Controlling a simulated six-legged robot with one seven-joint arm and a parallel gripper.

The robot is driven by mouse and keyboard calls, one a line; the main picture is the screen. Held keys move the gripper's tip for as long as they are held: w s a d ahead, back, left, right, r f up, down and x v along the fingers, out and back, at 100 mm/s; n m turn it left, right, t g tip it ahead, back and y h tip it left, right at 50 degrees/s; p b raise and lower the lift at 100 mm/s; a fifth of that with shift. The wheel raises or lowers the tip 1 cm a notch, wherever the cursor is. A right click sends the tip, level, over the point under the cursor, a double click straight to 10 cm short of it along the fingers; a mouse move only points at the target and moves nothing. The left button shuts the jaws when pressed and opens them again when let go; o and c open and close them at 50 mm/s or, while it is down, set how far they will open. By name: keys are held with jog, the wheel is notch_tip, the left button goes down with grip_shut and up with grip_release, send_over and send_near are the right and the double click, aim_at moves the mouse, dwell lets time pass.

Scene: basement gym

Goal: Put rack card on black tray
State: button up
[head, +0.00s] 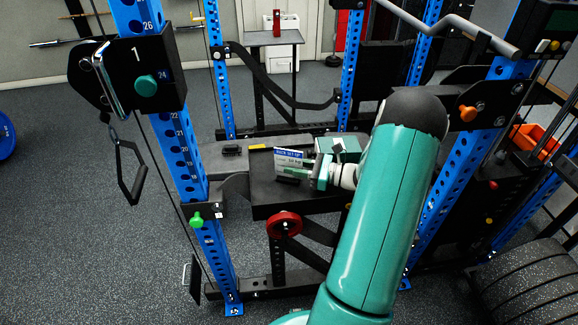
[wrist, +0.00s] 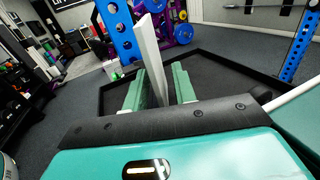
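The rack card (head: 289,157), white and blue with printed text, is upright just left of my gripper (head: 314,172) in the head view. In the wrist view, the card (wrist: 151,52) shows nearly edge-on as a tall pale strip between the two green fingers of my gripper (wrist: 159,92). My gripper appears shut on its lower part. Below the card is a black flat top (head: 270,196) in the middle of the rack. I cannot tell whether this is the black tray itself or a bench bearing it. My arm hides its right part.
A yellow block (head: 258,147) and a small black object (head: 232,150) lie behind the card. Blue rack posts (head: 186,165) flank the space. A red round knob (head: 284,225) is below the black top's front edge. A small table (head: 272,38) stands farther back.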

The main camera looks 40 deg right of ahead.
jog(key=v, duration=1)
jog(key=w+a+r+n+g, duration=0.1)
jog(key=a+r+n+g, duration=0.25)
jog(key=a, duration=0.45)
jog(key=w+a+r+n+g, duration=0.1)
jog(key=a+r+n+g, duration=0.3)
jog(key=a, duration=0.4)
jog(key=w+a+r+n+g, duration=0.1)
jog(key=a+r+n+g, duration=0.1)
jog(key=a+n+g, duration=0.35)
jog(key=s+a+r+n+t+h, duration=0.1)
jog(key=s+a+r+n+h, duration=0.3)
jog(key=a+n, duration=0.4)
jog(key=s+a+r+n+t+h, duration=0.2)
jog(key=s+a+r+n+h, duration=0.3)
jog(key=a+n, duration=0.3)
jog(key=shift+s+r+h, duration=0.2)
jog(key=shift+r+h, duration=0.05)
jog(key=shift+h, duration=0.15)
jog(key=shift+a, duration=0.1)
